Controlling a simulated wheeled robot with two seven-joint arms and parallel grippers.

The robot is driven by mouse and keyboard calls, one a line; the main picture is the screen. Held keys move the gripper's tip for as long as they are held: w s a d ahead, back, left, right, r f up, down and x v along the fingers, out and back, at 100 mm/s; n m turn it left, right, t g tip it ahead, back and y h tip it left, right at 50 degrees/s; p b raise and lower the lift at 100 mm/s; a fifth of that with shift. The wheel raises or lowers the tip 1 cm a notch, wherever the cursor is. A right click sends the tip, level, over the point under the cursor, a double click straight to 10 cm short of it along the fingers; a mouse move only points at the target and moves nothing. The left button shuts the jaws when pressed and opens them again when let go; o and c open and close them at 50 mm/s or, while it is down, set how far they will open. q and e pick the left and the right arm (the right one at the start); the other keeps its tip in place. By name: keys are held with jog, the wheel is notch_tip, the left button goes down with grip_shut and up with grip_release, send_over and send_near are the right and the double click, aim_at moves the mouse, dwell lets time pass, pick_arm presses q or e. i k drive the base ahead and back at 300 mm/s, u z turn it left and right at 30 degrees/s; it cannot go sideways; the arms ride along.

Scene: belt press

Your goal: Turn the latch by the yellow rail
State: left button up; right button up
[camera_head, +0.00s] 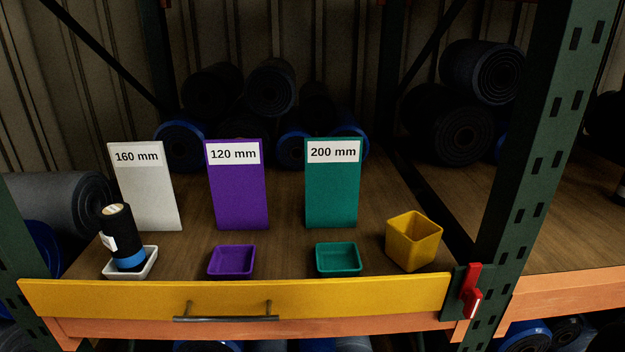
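The red latch (472,288) sits on a dark green plate at the right end of the yellow rail, against the green upright. Its upper part stands roughly upright and its lower end has a pale edge. The yellow rail (150,300) runs along the front of the wooden shelf and carries a dark grey bar handle (225,317). Neither of my grippers is in view.
On the shelf (285,215) stand a white tray (148,266) with a dark roll (122,238), a purple tray (231,261), a teal tray (338,259) and a yellow bin (413,241). Labelled panels stand behind them. The green upright (535,130) rises beside the latch.

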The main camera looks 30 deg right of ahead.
aim_at(471, 296)
jog(key=z, duration=1.85)
jog(key=k, duration=0.3)
jog(key=u, duration=0.7)
jog(key=i, duration=0.2)
jog(key=z, duration=0.5)
